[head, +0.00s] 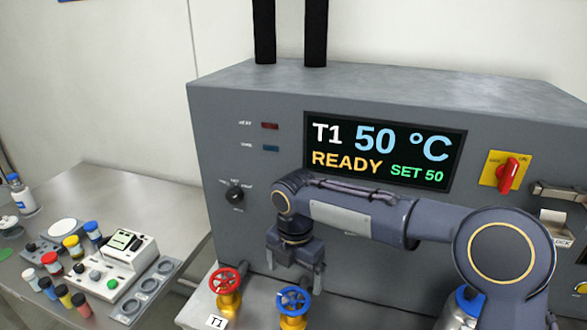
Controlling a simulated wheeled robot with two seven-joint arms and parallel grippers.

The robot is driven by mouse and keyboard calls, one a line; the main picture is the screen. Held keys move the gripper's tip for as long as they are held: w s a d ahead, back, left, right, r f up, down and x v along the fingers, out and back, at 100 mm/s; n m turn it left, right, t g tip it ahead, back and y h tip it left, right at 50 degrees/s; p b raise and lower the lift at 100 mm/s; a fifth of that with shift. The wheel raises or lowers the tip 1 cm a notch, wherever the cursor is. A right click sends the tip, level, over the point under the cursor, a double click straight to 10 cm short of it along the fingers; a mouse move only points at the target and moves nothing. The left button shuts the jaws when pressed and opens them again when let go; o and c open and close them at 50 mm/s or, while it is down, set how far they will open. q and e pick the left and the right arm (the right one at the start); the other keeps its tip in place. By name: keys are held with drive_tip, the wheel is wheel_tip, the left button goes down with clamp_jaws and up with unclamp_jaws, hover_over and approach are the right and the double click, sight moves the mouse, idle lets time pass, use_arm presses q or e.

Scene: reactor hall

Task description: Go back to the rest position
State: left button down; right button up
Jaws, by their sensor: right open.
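My right arm comes in from the right, in front of the grey reactor cabinet (220,130). My right gripper (297,275) points down, open and empty, above and between the red valve wheel (224,281) and the blue valve wheel (293,301). It appears apart from both wheels. The cabinet's display (384,150) reads T1, 50 °C, READY and SET 50. A black knob (235,195) and a red rotary switch on a yellow plate (507,172) are on the cabinet front. My left gripper is not in view.
A metal table (130,190) at the left holds a white device (128,250), several coloured-cap vials (72,246), a grey holder with round openings (148,285) and a white bottle (22,195). The back of that table is clear. A T1 label (216,322) is below the red valve.

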drive_tip(key=s+d+r+m+t+y, duration=0.1)
drive_tip(key=s+d+r+m, duration=0.1)
drive_tip(key=s+d+m, duration=0.55)
drive_tip(key=s+d+r+m+t+y, duration=0.1)
drive_tip(key=s+d+r+m, duration=0.3)
drive_tip(key=d+m, duration=0.5)
drive_tip(key=s+d+f+m+t+y, duration=0.1)
drive_tip(key=s+d+f+m, duration=0.1)
drive_tip(key=s+m, duration=0.4)
drive_tip(key=s+d+f+m+t+b, duration=0.1)
drive_tip(key=s+d+f+m+t, duration=0.1)
drive_tip(key=s+m, duration=0.4)
drive_tip(key=shift+s+f+m+t+y, duration=0.35)
drive_tip(key=shift+f+m, duration=0.5)
drive_tip(key=shift+m, duration=0.4)
drive_tip(key=shift+c, duration=0.3)
